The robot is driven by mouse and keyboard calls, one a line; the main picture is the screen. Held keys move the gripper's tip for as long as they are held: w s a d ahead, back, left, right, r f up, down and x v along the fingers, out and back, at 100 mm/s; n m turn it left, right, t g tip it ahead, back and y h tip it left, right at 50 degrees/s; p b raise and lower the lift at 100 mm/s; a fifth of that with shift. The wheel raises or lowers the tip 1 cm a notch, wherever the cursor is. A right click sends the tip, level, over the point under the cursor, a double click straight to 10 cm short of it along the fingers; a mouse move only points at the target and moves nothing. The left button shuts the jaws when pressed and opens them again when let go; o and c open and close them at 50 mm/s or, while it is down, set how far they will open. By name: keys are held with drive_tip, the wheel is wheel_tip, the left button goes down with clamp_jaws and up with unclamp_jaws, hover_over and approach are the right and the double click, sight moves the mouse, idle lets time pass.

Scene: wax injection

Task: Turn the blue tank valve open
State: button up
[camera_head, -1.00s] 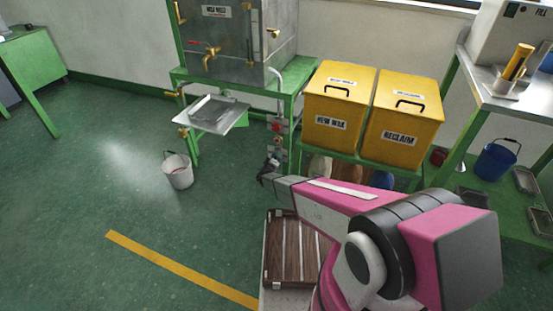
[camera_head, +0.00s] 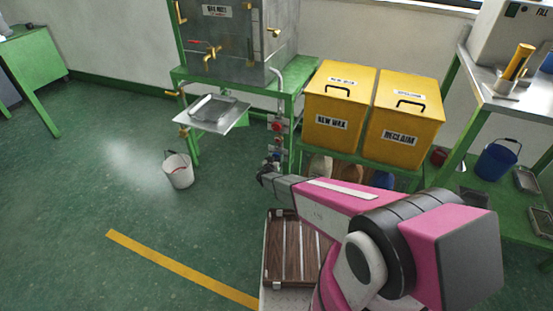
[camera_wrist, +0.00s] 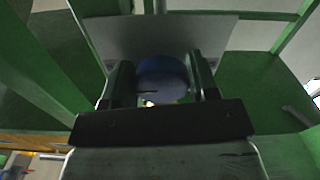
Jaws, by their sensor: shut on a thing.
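In the wrist view a round, dark blue knob (camera_wrist: 162,72), taken as the blue tank valve, sits between the two dark fingers of my gripper (camera_wrist: 162,82). The fingers are closed against its sides. In the head view my gripper (camera_head: 266,172) is low beside the green stand's right leg, below a column of small fittings with a red valve (camera_head: 277,126). The metal tank (camera_head: 225,45) stands on the green stand (camera_head: 188,76) above.
Yellow bins (camera_head: 338,105) stand right of the fittings. A small tray (camera_head: 212,113) juts from the stand, with a white bucket (camera_head: 178,170) on the floor below. A slatted wooden crate (camera_head: 290,250) lies near my arm. The floor at left is clear.

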drive_tip(key=shift+s+f+m, duration=0.1)
drive_tip(key=shift+m, duration=0.7)
drive_tip(key=o, duration=0.9)
drive_tip(key=shift+a, duration=0.1)
drive_tip(key=shift+o, duration=0.2)
